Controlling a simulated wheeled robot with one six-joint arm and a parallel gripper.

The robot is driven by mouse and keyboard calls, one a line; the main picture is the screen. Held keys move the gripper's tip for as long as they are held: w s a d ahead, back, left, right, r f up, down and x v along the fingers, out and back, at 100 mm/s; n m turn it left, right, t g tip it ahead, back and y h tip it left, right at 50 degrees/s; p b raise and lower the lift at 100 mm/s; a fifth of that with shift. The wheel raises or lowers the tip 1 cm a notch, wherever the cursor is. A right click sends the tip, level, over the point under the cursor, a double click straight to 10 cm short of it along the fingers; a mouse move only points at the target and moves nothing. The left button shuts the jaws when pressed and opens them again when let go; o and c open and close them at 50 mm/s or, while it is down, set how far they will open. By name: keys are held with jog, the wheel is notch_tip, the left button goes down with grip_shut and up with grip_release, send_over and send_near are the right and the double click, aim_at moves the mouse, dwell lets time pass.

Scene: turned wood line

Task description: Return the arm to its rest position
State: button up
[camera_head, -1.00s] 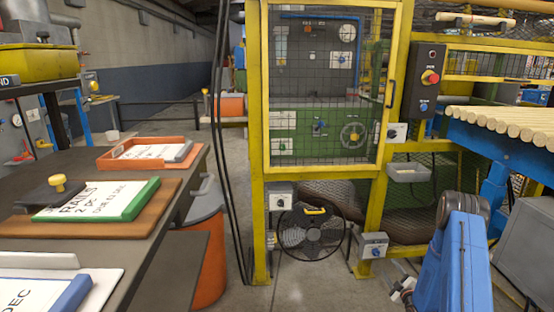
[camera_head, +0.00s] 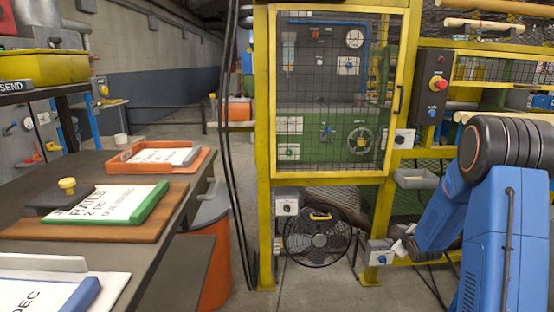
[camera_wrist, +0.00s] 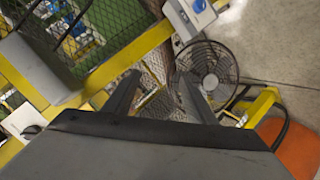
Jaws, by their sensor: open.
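My blue arm (camera_head: 490,225) stands at the right in the head view, bent, with a dark round joint at its top. Beyond the fingers are a black floor fan (camera_wrist: 207,65), a yellow frame and a grey box with a blue knob (camera_wrist: 197,5).
A yellow guard frame (camera_head: 264,150) with a mesh door stands ahead. The fan (camera_head: 317,237) sits at its foot. A dark bench (camera_head: 150,240) with an orange tray (camera_head: 115,163) and clipboards is at the left. An orange bin (camera_head: 215,270) stands beside it.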

jog(key=s+a+r+m+g, duration=0.2)
jog(key=s+a+r, duration=0.3)
jog(key=s+r, duration=0.4)
jog(key=s+a+r+m+g, duration=0.25)
jog(key=s+a+r, duration=0.25)
jog(key=s+r, duration=0.45)
jog(key=s+a+m+g, duration=0.1)
jog(key=s+a, duration=0.4)
jog(key=s, duration=1.2)
jog(key=s+a+r+m+g+y, duration=0.1)
jog(key=s+a, duration=0.4)
jog(key=s, duration=1.2)
jog(key=shift+s+m+g, duration=0.3)
jog(key=shift+m+g, duration=0.35)
jog(key=shift+m, duration=0.4)
